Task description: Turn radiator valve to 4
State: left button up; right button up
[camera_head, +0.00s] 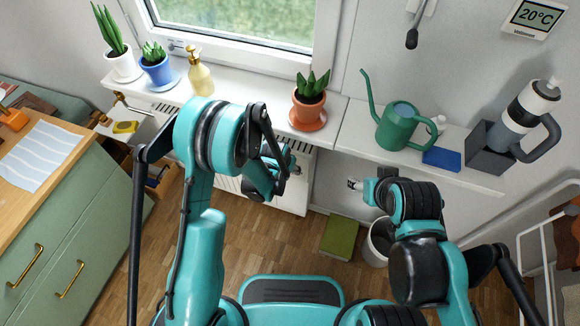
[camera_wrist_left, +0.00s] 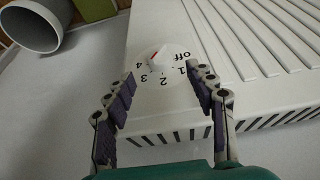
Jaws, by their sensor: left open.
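The radiator valve (camera_wrist_left: 160,66) shows in the left wrist view as a white dial marked off, 1, 2, 3 and 4, with a small red mark on its upper left part. I cannot tell exactly which number the mark indicates. My left gripper (camera_wrist_left: 160,75) is open, its fingers on either side of the dial's near part; contact is not clear. In the head view, the left gripper (camera_head: 294,166) is at the white radiator (camera_head: 290,203) under the sill, and the valve is not clearly visible. My right gripper (camera_head: 354,184) is farther right, its jaw state unclear.
The windowsill above holds a terracotta pot (camera_head: 308,108), a gold dispenser (camera_head: 199,74) and a green watering can (camera_head: 398,126). A grey bin (camera_head: 378,243) and a green box (camera_head: 340,236) stand on the floor. A green drawer cabinet (camera_head: 65,235) is at left.

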pick_arm(q)
jog(key=b+x, duration=0.3)
jog(key=x, duration=0.4)
jog(key=shift+w+d+f, duration=0.1)
jog(key=shift+f, duration=0.3)
jog(key=c, duration=1.1)
